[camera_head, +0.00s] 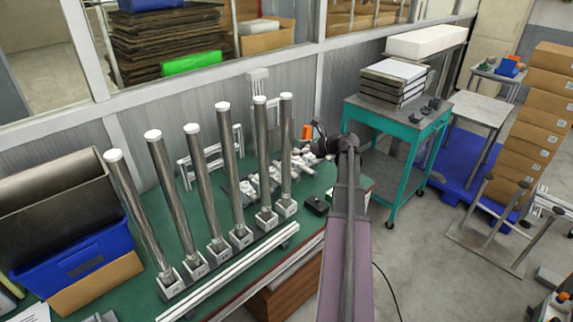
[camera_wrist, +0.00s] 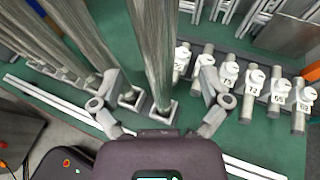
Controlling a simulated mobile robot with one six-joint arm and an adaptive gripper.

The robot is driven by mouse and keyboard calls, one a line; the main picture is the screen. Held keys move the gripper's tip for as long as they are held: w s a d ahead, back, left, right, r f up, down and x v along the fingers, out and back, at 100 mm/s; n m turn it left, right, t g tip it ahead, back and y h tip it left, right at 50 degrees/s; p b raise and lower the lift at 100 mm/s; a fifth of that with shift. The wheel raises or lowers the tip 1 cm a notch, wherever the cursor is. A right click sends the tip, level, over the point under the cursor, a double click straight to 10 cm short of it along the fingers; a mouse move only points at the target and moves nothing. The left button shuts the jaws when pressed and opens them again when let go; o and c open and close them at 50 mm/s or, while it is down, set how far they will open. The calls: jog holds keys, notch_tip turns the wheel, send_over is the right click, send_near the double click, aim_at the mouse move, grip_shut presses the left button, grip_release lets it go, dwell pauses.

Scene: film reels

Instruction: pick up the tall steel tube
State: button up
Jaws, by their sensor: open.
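Several tall steel tubes with white tops stand in a row in square sockets on the green bench in the head view. The rightmost tube (camera_head: 287,150) is nearest my gripper (camera_head: 318,142), which is to its right. I cannot tell which tube the task means. In the wrist view my gripper (camera_wrist: 160,106) is open, with its two fingers spread wide. One tube (camera_wrist: 152,50) rises in the gap between the fingers as seen there, its foot in a socket (camera_wrist: 163,110). Another tube (camera_wrist: 92,40) stands to its left. No contact with a finger shows.
Numbered clamp-like metal parts (camera_wrist: 252,92) lie beside the tubes in the wrist view. A white rail (camera_head: 230,272) runs along the front of the sockets. A blue bin (camera_head: 80,262) is at the left, and a teal cart (camera_head: 400,120) stands at the right.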

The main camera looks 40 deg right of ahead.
aim_at(286, 149)
jog(key=shift+w+a, duration=0.1)
dwell(0.3)
jog(key=shift+b+x, duration=0.85)
jog(key=shift+x, duration=1.7)
jog(key=shift+a, duration=0.1)
grip_shut()
